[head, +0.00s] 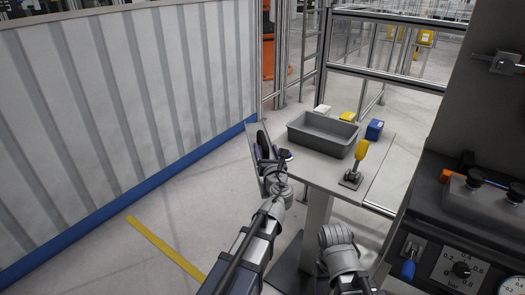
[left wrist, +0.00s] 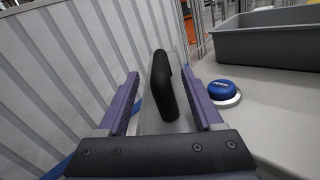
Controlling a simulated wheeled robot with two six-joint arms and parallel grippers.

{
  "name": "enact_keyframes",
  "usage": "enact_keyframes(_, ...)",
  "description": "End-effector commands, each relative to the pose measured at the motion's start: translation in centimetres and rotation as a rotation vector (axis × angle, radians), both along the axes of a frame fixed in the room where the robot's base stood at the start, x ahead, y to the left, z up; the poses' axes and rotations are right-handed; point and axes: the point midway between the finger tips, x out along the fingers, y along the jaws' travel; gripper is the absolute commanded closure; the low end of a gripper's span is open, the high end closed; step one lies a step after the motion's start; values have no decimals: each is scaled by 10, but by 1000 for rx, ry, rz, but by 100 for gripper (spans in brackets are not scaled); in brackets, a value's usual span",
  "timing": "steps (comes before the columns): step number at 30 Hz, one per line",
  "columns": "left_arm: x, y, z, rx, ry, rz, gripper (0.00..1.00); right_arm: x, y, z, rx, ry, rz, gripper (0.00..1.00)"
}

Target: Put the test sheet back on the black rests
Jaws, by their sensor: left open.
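My left gripper (head: 275,155) is open at the table's left edge. In the left wrist view its purple-sided fingers (left wrist: 162,103) stand either side of an upright black piece (left wrist: 163,85), with gaps on both sides. The black piece also shows in the head view (head: 263,142), just beyond the gripper. A pale, thin panel stands beside it at the table edge; I cannot tell whether this is the test sheet or whether the black piece is one of the rests. My right gripper is out of view.
A grey bin (head: 322,134) stands on the table (head: 320,172). A yellow-handled clamp (head: 356,165) and a blue box (head: 374,130) are near it. A blue button (left wrist: 223,91) sits right of the fingers. A ribbed wall (head: 120,100) is at left; a gauge panel (head: 460,265) is at right.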

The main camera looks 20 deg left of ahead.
Motion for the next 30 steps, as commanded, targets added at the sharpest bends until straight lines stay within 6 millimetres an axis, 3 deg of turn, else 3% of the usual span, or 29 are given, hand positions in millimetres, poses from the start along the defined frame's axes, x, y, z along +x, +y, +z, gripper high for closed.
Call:
enact_keyframes(8,12,5,-1,-1,0,0,32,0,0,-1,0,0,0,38)
enact_keyframes(18,52,23,-2,-1,0,0,32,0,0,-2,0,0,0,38)
enact_keyframes(25,52,24,-2,-1,0,-1,32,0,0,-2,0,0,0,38)
enact_keyframes(30,52,24,-2,-1,0,-1,50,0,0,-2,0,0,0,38)
